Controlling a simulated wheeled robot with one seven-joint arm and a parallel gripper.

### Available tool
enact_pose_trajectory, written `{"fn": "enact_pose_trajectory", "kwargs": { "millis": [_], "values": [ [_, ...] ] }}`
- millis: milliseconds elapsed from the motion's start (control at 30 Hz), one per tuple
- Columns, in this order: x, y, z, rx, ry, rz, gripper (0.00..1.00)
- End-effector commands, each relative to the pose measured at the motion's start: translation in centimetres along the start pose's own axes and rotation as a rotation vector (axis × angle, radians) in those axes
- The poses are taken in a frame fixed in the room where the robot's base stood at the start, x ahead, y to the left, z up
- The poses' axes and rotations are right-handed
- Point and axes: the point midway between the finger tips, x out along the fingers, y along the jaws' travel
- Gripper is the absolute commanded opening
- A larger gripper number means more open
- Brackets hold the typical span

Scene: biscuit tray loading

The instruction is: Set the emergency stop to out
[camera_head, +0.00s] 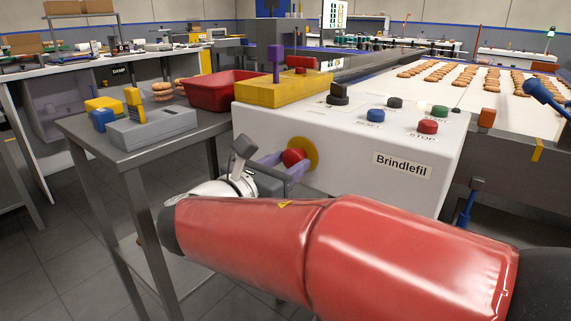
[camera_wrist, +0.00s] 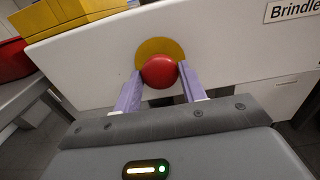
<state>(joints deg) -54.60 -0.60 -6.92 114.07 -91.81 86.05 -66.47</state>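The emergency stop is a round red button (camera_head: 293,157) on a yellow disc (camera_head: 312,152), on the front of the white control box. It also shows in the wrist view as a red button (camera_wrist: 159,72) in front of a yellow disc (camera_wrist: 160,46). My gripper (camera_wrist: 160,84) has its two purple fingers on either side of the button, one left and one right. I cannot tell whether the fingers press on the button or stand just clear of it. In the head view my gripper (camera_head: 285,166) is at the box front, partly hidden behind my red arm.
The white control box (camera_head: 340,145) carries a Brindlefil label, several buttons on top and a yellow block (camera_head: 283,90). A grey side table (camera_head: 130,150) with a red bin (camera_head: 220,90) stands left. A biscuit conveyor (camera_head: 480,85) runs behind right.

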Motion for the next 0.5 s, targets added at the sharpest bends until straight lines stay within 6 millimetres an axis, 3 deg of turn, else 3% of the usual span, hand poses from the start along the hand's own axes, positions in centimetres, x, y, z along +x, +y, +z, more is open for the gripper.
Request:
{"fn": "enact_pose_trajectory", "kwargs": {
  "millis": [33,233,500],
  "values": [
    [0.0,0.0,0.0,0.0,0.0,0.001,0.27],
    [0.0,0.0,0.0,0.0,0.0,0.001,0.01],
    [-1.5,0.0,0.3,-0.002,0.002,0.001,0.0]
  ]
}}
